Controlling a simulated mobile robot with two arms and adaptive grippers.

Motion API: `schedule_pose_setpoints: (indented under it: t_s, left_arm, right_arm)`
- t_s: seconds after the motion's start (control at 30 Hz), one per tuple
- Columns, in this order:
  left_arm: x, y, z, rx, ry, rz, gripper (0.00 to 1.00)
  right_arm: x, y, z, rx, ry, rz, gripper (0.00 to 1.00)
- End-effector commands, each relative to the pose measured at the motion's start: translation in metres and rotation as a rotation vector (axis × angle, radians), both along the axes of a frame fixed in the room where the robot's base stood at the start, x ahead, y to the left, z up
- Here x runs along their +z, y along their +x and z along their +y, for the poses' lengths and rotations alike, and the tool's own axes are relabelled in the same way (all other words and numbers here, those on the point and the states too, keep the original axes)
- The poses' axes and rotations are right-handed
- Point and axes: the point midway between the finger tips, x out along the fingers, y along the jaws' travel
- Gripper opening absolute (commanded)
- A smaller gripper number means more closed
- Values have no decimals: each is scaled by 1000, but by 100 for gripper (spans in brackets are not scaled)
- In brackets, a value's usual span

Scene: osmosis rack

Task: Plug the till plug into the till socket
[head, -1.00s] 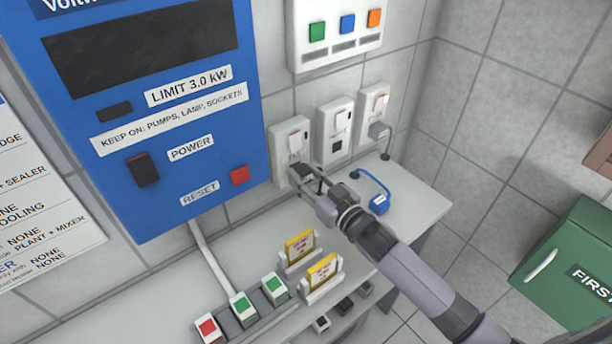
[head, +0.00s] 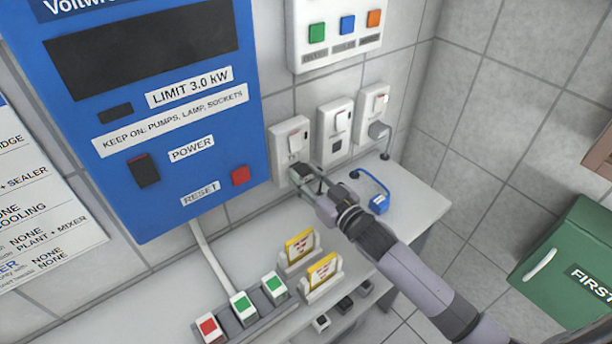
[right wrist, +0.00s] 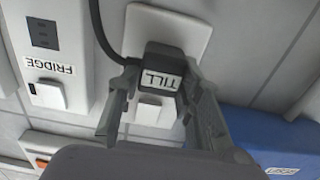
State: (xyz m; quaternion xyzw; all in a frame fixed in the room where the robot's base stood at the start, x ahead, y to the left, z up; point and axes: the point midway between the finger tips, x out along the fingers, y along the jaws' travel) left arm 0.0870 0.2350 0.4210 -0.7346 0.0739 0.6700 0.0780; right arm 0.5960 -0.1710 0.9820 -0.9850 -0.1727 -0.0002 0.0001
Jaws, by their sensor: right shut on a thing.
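The till plug (right wrist: 163,70) is a dark block with a white TILL label, upside down in the right wrist view. My right gripper (right wrist: 160,85) is shut on it, one finger on each side; the gripper also shows in the head view (head: 306,178). The plug overlaps the white till socket plate (right wrist: 190,28), which has a white rocker switch. In the head view this socket (head: 283,150) is the leftmost of three on the wall, with the gripper at its lower part. The plug hides the socket holes, and I cannot tell whether it is seated.
The fridge socket (head: 337,122) is beside it, and a third socket (head: 374,103) holds a grey plug (head: 379,130). A blue object with a cord (head: 379,203) lies on the counter. Yellow cards (head: 300,247) in holders and coloured switches (head: 241,306) stand nearer.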

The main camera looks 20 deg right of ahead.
Motion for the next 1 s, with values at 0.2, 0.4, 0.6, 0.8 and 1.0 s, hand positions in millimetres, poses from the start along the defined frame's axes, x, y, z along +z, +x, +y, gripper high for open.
schedule_pose_setpoints:
  t_s: [0.2,0.4,0.6,0.8,1.0]
  left_arm:
    - [5,0,0,0,0,0,40]
    - [4,0,0,0,0,0,40]
    - [4,0,0,0,0,0,40]
    - [4,0,0,0,1,0,40]
    - [3,0,1,0,1,0,40]
  right_arm:
    - [1,0,0,0,0,-1,8]
    - [0,0,0,0,0,-1,8]
    - [0,0,0,0,0,-1,8]
    - [0,3,1,0,0,0,8]
    - [0,7,3,0,1,-1,8]
